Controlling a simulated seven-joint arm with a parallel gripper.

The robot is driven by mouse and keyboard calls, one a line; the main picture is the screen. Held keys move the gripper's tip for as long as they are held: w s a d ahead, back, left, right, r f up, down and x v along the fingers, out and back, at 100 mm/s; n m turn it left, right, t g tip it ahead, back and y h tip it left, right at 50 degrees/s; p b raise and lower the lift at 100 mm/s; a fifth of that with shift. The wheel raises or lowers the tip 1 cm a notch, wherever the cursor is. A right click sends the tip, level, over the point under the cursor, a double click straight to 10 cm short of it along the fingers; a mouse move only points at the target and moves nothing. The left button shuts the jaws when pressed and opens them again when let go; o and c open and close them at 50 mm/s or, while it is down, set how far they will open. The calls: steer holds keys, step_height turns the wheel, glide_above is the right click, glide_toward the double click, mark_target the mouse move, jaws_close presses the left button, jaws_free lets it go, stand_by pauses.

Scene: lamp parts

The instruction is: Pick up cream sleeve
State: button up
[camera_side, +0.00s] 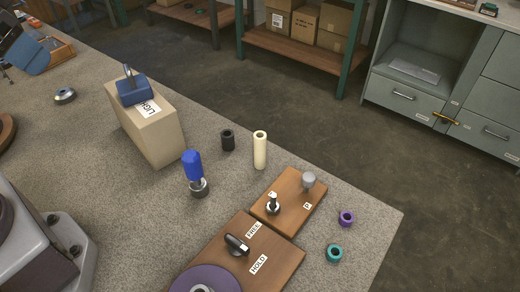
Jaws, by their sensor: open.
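The cream sleeve (260,152) is a tall, narrow, hollow cylinder. It stands upright on the speckled grey table, with its open top showing. It is just right of a short black hollow cylinder (228,141) and behind a small wooden board (312,215). Nothing covers the sleeve. My gripper is not in view.
The board bears a metal post (273,204) and a grey knob (308,181). A blue-topped part (192,166) stands left. A second board marked FREE and HOLD (282,258) is in front. Purple (346,218) and teal (334,252) rings lie right. A beige box (152,135) stands behind left.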

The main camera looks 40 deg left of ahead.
steer(key=w+a+f+m+g+y, duration=0.1)
steer(key=w+f+m+g+y, duration=0.3)
steer(key=w+m, duration=0.45)
steer(key=m+t+y, duration=0.6)
steer(key=m+t, duration=0.7)
steer(key=m, duration=0.7)
glide_above(259, 147)
step_height(259, 147, down, 18)
steer(key=shift+w+a, duration=0.1)
steer(key=shift+a, duration=0.05)
steer(key=shift+d+f+t, duration=0.2)
steer(key=shift+f+t, duration=0.1)
step_height(259, 147, down, 7)
steer(key=shift+f, duration=0.1)
steer(key=shift+w+a+r, duration=0.25)
steer(key=shift+w+a, duration=0.3)
steer(key=shift+w, duration=0.2)
steer(key=shift+w+a, duration=0.3)
steer(key=shift+w, duration=0.25)
